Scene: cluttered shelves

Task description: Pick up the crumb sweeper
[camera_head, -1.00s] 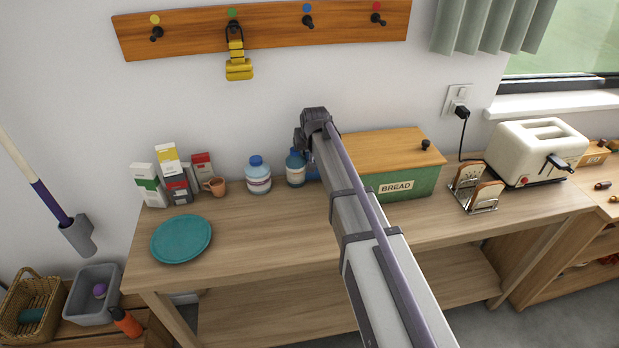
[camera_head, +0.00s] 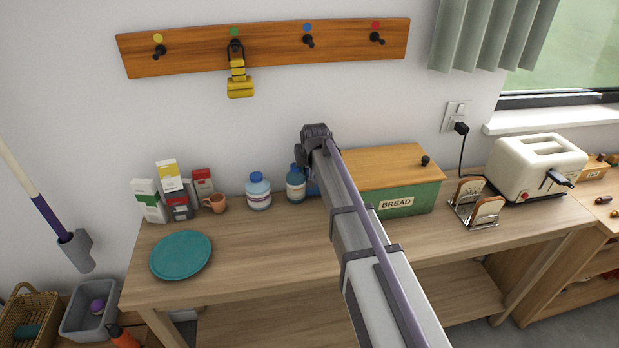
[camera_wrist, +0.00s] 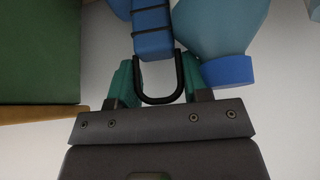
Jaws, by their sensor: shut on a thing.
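The crumb sweeper appears to be the blue tool with dark bands and a black loop (camera_wrist: 153,38) in the wrist view, where things show upside down. My gripper (camera_wrist: 157,72) is shut on it near the loop, with a teal finger pad on each side. Its far end runs out of the picture. In the head view my gripper (camera_head: 305,155) is at the back of the table, between a blue-capped bottle and the bread box. Only a sliver of blue shows below it there; my arm hides the rest.
A blue-capped bottle (camera_head: 295,186) stands close to my gripper, left of it. The green bread box (camera_head: 408,200) is close on the right. A yellow tool with a black loop (camera_head: 240,85) hangs on the hook rail (camera_head: 270,45) above. A teal plate (camera_head: 181,254) lies at the left.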

